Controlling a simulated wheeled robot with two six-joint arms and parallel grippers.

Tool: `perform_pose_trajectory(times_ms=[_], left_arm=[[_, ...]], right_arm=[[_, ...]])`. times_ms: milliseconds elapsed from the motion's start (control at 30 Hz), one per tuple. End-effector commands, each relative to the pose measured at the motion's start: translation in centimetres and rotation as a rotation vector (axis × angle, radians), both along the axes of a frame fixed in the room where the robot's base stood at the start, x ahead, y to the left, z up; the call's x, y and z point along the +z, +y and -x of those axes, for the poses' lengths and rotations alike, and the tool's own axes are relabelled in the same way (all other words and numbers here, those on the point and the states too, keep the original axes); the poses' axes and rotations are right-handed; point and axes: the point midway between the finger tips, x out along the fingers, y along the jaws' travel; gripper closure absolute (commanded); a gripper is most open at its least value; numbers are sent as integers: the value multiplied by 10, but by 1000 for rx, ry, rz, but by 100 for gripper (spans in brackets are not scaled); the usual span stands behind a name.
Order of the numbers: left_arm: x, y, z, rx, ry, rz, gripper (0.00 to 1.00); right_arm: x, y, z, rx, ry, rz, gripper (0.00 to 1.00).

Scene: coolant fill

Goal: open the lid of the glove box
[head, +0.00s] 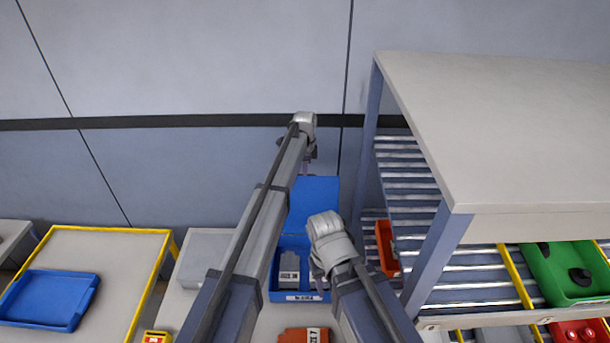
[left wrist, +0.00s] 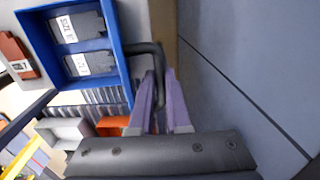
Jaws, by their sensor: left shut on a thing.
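The glove box (head: 275,296) is a blue box on the bench, and its blue lid (head: 313,200) stands raised at the back. Grey labelled packs show inside; in the left wrist view the open box (left wrist: 122,60) holds packs marked with sizes. My left gripper (head: 305,168) is at the top edge of the lid. In the left wrist view its purple fingers (left wrist: 162,98) are shut on a dark bent handle (left wrist: 146,49) beside the blue edge. My right gripper (head: 317,280) is low over the box's right side; its fingers are mostly hidden behind my wrist.
A roller shelf (head: 470,130) stands on the right, with an orange bin (head: 386,247) and a green bin (head: 560,270). A yellow-edged table (head: 110,262) with a blue tray (head: 48,298) is left. An orange-brown pack (head: 303,335) lies in front of the box.

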Motion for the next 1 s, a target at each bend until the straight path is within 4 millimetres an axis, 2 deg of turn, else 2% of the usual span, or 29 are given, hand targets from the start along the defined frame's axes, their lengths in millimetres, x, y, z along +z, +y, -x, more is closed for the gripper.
perform_pose_trajectory(times_ms=[267, 300, 567, 867, 1000], left_arm=[[1, 0, -1, -1, -3, 1, 100], [1, 0, -1, -1, -3, 1, 84], [1, 0, -1, 0, -2, 0, 55], [1, 0, 1, 0, -1, 0, 55], [7, 0, 7, 0, -1, 0, 55]], right_arm=[[1, 0, 0, 0, 0, 0, 50], [1, 0, 0, 0, 0, 0, 50], [1, 0, 0, 0, 0, 0, 50], [1, 0, 0, 0, 0, 0, 50], [7, 0, 0, 0, 0, 0, 50]])
